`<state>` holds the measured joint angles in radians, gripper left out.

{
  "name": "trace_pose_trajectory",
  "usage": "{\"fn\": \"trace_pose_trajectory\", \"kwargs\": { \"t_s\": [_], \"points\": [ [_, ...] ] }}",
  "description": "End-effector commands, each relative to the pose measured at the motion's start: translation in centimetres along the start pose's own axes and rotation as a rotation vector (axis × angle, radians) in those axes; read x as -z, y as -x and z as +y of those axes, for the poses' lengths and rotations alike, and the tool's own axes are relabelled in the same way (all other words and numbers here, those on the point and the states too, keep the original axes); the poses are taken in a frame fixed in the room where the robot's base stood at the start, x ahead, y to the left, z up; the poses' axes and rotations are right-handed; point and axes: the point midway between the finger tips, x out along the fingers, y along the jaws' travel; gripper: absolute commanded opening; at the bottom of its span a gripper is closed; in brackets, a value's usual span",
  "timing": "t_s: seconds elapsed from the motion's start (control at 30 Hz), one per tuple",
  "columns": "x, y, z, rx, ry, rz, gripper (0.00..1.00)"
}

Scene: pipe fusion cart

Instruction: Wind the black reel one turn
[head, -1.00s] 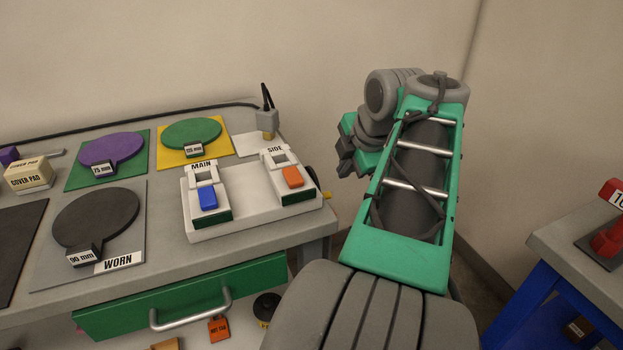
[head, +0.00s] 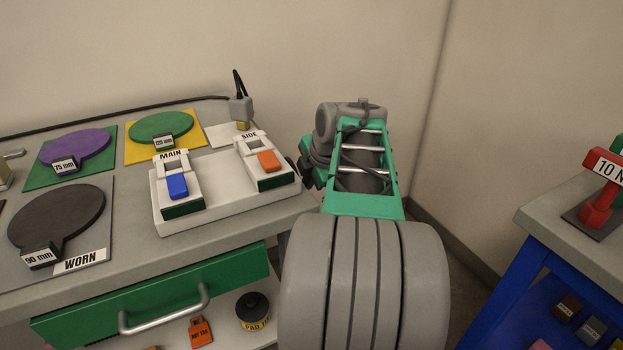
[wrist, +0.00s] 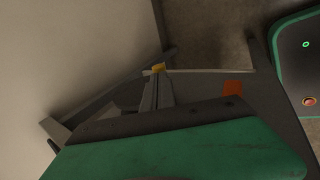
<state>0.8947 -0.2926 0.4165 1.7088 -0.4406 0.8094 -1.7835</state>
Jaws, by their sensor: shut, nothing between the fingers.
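I cannot make out the black reel for sure in either view. In the wrist view my gripper (wrist: 160,90) is shut and empty, its fingers side by side. A small yellow piece (wrist: 158,68) shows right at the fingertips; whether they touch it I cannot tell. In the head view my arm reaches down past the right end of the grey bench (head: 225,228), and the arm and bench hide the fingers.
A white holder (head: 217,204) with MAIN and SIDE slots stands near the bench's right end. A dark round can (head: 253,308) sits on the shelf below, beside a green drawer (head: 160,300). A blue-framed table (head: 500,295) stands right, with a floor gap between.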

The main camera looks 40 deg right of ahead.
Motion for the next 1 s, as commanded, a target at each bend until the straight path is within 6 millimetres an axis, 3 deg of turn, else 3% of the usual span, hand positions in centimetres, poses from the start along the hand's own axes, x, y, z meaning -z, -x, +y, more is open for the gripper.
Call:
{"fn": "trace_pose_trajectory", "kwargs": {
  "t_s": [0.27,0.53,1.0],
  "points": [
    [0.0,-0.1,-0.1,0.0,0.0,0.0,0.0],
    [-0.1,-2.1,-1.8,0.001,-0.001,-0.001,0.0],
    [0.1,-1.1,-1.7,-0.001,0.001,0.0,0.0]
  ]
}}
